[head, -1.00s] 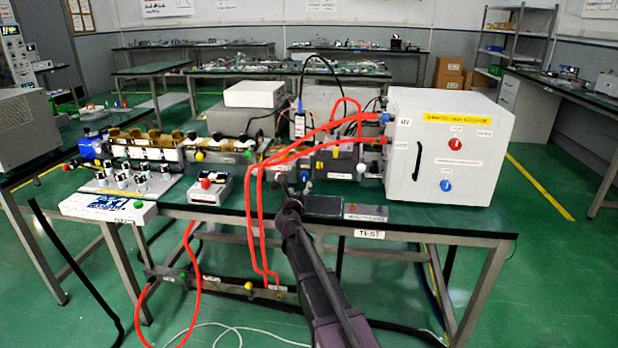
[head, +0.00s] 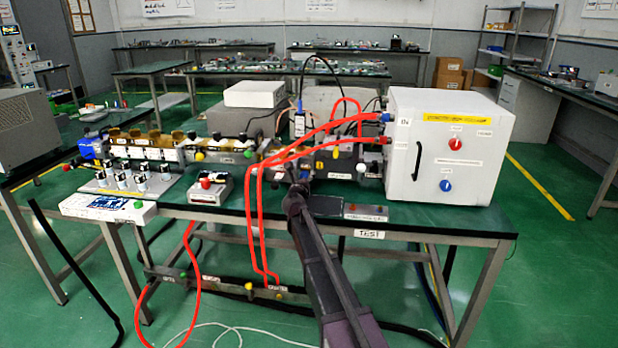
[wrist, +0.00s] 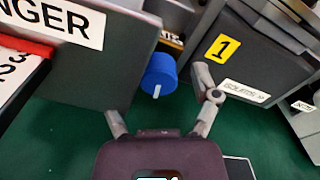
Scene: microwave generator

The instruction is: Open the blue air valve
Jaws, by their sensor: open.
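A round blue knob with a pale tab (wrist: 160,75) shows in the wrist view, just beyond my fingers and between a grey panel and a dark box. It looks like the air valve; no label on it is readable. My gripper (wrist: 163,117) is open and empty, its two fingers spread, with the right fingertips close to the dark box. A gap shows between the fingers and the knob. In the head view my gripper (head: 298,184) is over the front of the bench, and that knob cannot be made out there.
The dark box (wrist: 265,60) with a yellow "1" label stands at right. The grey panel (wrist: 120,70) stands at left. In the head view red hoses (head: 257,215) hang left of my arm, and a white cabinet (head: 470,165) with red and blue knobs stands to its right.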

